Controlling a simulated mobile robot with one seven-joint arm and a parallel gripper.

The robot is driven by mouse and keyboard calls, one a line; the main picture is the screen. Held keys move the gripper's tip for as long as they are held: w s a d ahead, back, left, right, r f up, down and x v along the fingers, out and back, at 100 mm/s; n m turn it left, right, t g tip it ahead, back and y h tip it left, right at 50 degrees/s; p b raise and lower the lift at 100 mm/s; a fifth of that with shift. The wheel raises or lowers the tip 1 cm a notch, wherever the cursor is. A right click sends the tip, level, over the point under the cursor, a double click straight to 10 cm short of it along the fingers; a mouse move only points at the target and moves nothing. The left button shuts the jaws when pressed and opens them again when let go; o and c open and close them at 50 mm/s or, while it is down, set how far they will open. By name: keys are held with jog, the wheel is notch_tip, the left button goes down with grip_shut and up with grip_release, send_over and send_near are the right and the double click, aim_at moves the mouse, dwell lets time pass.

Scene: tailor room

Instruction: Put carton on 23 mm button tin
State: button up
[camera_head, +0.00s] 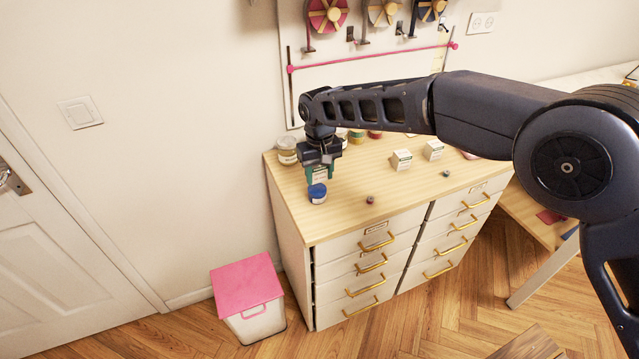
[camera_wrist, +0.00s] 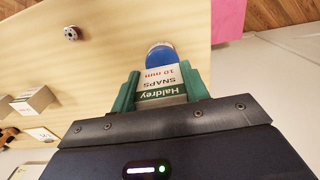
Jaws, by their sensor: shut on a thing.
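My gripper (camera_head: 320,165) is shut on a white carton with a green band (camera_wrist: 162,88), its green fingers on either side of it. The carton reads "Haldrey SNAPS 10 mm" in the wrist view. A round blue tin (camera_head: 317,194) stands on the cabinet top just in front of the carton in the head view. It also shows just beyond the carton in the wrist view (camera_wrist: 161,54), partly hidden by it. No size is readable on the blue tin. Whether the carton touches it or the cabinet top, I cannot tell.
The wooden cabinet top (camera_head: 415,196) also bears jars at the back left (camera_head: 287,152), two white cartons (camera_head: 402,160) (camera_head: 433,150) and two small round items (camera_head: 370,199) (camera_head: 446,173). The front middle is mostly clear. A pink-lidded bin (camera_head: 247,290) stands on the floor.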

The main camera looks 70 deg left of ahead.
aim_at(319, 182)
jog(key=shift+f, duration=1.95)
jog(key=shift+f, duration=0.1)
jog(key=o, duration=1)
notch_tip(319, 182, up, 12)
jog(key=shift+r, duration=0.1)
